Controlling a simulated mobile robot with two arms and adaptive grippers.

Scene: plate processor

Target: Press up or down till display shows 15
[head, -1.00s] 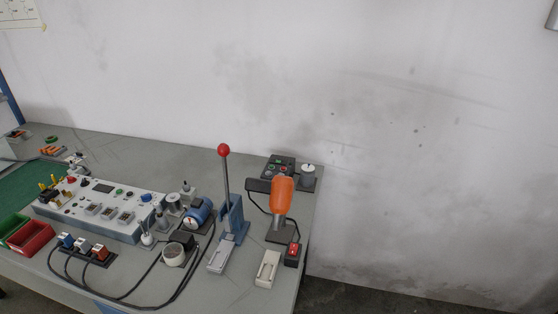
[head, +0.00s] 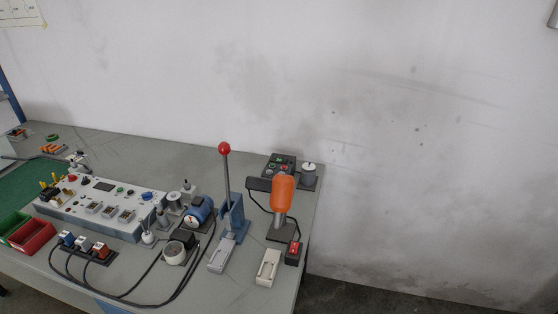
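A white control panel box (head: 75,207) stands on the left of the grey bench. A small dark display (head: 104,185) sits on its top face, too small to read. Round coloured buttons and knobs surround the display, and several small square units sit below it. A black control box (head: 280,163) with green and red buttons stands at the back right of the bench. I cannot tell which buttons are up or down. Neither of my grippers shows in the head view.
A lever press with a red ball (head: 224,149) and an orange device (head: 282,195) stand upright on the bench (head: 150,157). Red bin (head: 32,237) and green bin (head: 11,225) sit at the left. Black cables loop across the front. Bare wall is on the right.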

